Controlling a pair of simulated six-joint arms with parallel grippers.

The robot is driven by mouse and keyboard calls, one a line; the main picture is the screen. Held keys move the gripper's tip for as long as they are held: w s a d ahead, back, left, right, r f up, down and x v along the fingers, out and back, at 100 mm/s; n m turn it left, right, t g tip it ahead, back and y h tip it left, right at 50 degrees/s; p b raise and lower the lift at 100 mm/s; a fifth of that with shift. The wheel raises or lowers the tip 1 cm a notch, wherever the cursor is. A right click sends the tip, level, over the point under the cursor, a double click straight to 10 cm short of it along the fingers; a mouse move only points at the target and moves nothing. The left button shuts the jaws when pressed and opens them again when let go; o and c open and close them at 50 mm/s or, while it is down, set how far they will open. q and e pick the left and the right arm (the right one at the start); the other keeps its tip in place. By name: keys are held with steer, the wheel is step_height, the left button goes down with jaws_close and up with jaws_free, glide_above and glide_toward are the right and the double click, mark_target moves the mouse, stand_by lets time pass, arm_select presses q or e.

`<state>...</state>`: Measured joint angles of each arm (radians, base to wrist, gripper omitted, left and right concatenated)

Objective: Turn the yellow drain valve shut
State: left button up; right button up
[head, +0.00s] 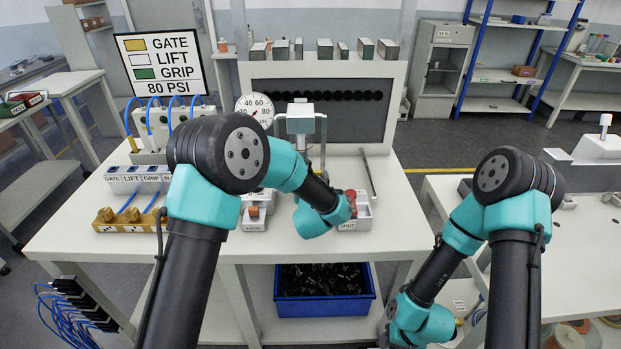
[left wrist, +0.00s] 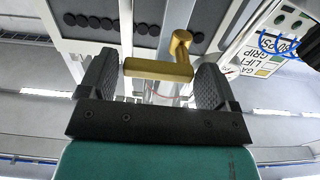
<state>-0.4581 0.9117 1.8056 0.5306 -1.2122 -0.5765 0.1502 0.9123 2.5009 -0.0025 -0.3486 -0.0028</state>
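The yellow drain valve shows in the left wrist view as a short bar handle (left wrist: 158,70) joined to a stem with a round end (left wrist: 181,42). My left gripper (left wrist: 154,80) is open, with its two black fingers well apart and the bar lying crosswise between them. The bar's left end looks close to the left finger; I cannot tell if it touches. A gap shows on the right side. In the head view my left arm hides the valve and the left fingers. My right arm shows at the right, but its gripper is out of view.
On the bench stand a SHUT block (head: 354,218) with a red knob, a LOCK block (head: 254,218) and a round gauge (head: 254,109). A sign (head: 162,66) reads GATE, LIFT, GRIP and 80 PSI. A blue bin (head: 325,309) sits below. The bench's front right is clear.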

arm_select(q)
steer(key=shift+o, duration=1.3)
steer(key=s, duration=1.7)
steer(key=shift+s+d, duration=0.2)
steer(key=shift+d, duration=0.1)
steer(key=s+a+f+m+g+h, duration=0.2)
steer(key=s+a+f+m+g, duration=0.15)
steer(key=f, duration=0.45)
steer(key=s+a+f+m+g+h, duration=0.25)
steer(key=f+m, duration=0.25)
steer(key=f, duration=0.3)
steer(key=s+a+f+n+g, duration=1)
steer(key=s+a+f, duration=0.3)
steer(key=a, duration=0.3)
steer(key=shift+f+g, duration=0.6)
steer(key=shift+f, duration=0.05)
